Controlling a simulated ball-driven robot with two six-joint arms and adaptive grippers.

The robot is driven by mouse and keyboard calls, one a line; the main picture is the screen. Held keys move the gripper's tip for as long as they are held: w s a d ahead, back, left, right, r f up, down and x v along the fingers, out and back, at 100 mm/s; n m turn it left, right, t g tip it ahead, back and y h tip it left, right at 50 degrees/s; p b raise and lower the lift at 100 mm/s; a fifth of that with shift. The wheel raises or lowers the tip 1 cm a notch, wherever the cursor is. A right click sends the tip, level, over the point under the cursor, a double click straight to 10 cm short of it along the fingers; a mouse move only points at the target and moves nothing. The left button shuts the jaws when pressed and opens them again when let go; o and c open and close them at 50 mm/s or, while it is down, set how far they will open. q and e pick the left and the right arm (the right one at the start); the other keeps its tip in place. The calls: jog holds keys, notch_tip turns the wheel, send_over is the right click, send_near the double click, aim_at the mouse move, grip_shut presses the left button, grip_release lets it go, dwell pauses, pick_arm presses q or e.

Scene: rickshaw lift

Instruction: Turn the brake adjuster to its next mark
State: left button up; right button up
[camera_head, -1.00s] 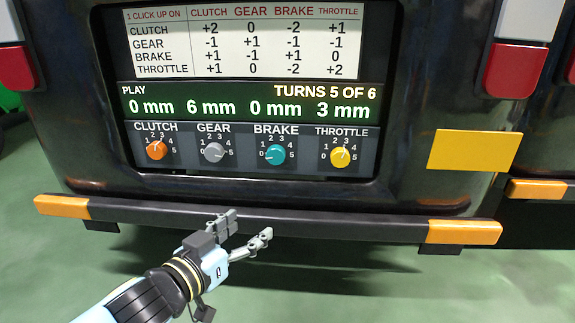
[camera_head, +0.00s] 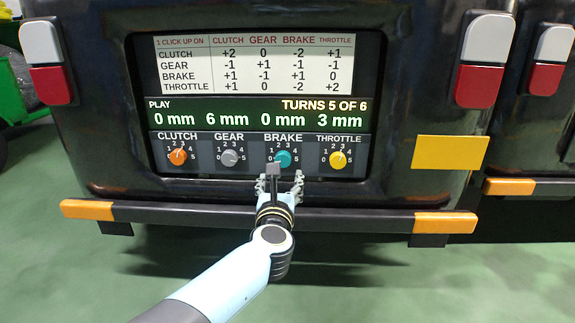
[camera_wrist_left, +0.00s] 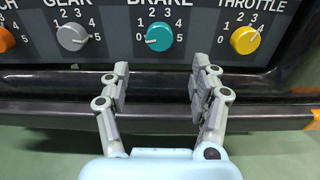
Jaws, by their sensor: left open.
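The brake adjuster is a teal knob (camera_head: 282,159) on the panel at the back of the vehicle, under the label BRAKE, with marks 0 to 5 around it. In the left wrist view the brake knob (camera_wrist_left: 160,37) shows whole, its pale pointer line toward the 0 mark at lower left. My left gripper (camera_head: 281,180) is open just below the brake knob. In the left wrist view my left gripper's two fingers (camera_wrist_left: 160,76) stand apart with nothing between them, below the knob and not touching it. My right gripper is in neither view.
An orange clutch knob (camera_head: 177,157), grey gear knob (camera_head: 229,158) and yellow throttle knob (camera_head: 337,159) flank it. The display (camera_head: 258,112) reads 0, 6, 0 and 3 mm, turns 5 of 6. A black bumper (camera_head: 170,216) with orange ends runs below the panel.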

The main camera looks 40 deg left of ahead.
aim_at(283, 162)
pick_arm(q)
jog(key=b+x, duration=0.2)
jog(key=x, duration=0.6)
jog(key=shift+w+a+f, duration=0.1)
jog(key=shift+w+a, duration=0.1)
jog(key=shift+w, duration=0.1)
jog(key=shift+w+a, duration=0.2)
jog(key=shift+w, duration=0.1)
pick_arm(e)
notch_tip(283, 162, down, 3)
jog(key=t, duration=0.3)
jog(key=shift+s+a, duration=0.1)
pick_arm(q)
jog(key=shift+c, duration=0.4)
jog(key=c, duration=1.1)
jog(key=shift+r, duration=0.2)
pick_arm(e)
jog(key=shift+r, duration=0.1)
